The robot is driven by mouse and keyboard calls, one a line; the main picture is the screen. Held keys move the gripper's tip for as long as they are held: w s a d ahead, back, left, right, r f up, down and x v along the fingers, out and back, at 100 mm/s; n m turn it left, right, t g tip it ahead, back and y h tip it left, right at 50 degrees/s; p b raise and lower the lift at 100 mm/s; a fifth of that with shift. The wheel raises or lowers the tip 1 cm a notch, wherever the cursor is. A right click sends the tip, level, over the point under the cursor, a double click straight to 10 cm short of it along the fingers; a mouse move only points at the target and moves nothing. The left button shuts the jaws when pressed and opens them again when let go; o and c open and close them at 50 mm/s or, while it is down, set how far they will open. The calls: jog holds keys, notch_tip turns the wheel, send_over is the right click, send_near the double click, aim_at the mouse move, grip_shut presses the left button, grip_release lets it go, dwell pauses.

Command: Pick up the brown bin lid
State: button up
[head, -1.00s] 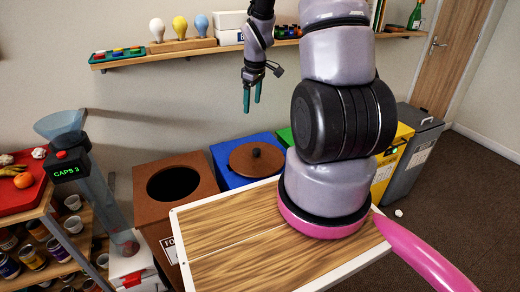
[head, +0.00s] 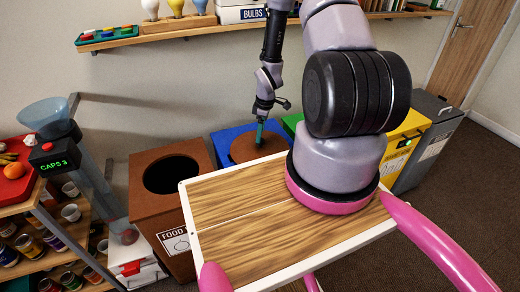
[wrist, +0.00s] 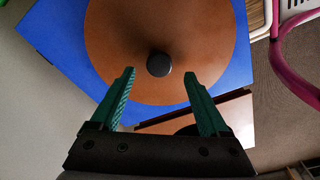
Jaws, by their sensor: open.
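The brown bin lid (head: 243,149) is a round disc lying on top of the blue bin (head: 222,139), behind my wooden tray. In the wrist view the lid (wrist: 110,50) fills the upper middle, with its dark round knob (wrist: 159,64) near the centre. My gripper (head: 260,135) is above the lid in the head view, fingers pointing down; in that view it hides the knob. In the wrist view the green fingers of my gripper (wrist: 160,82) are open and empty, one on each side of the knob's line and a little short of it.
The brown food bin (head: 172,208) with a round open hole stands left of the blue bin. Green, yellow (head: 402,150) and grey (head: 430,135) bins stand to the right. A wall shelf (head: 180,30) with bulbs runs above. A shelf rack (head: 50,230) stands at the left.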

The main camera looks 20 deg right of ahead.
aim_at(260, 146)
notch_tip(260, 146, down, 5)
jog(key=shift+w+a+r, duration=0.1)
jog(key=shift+w+a, duration=0.05)
grip_shut()
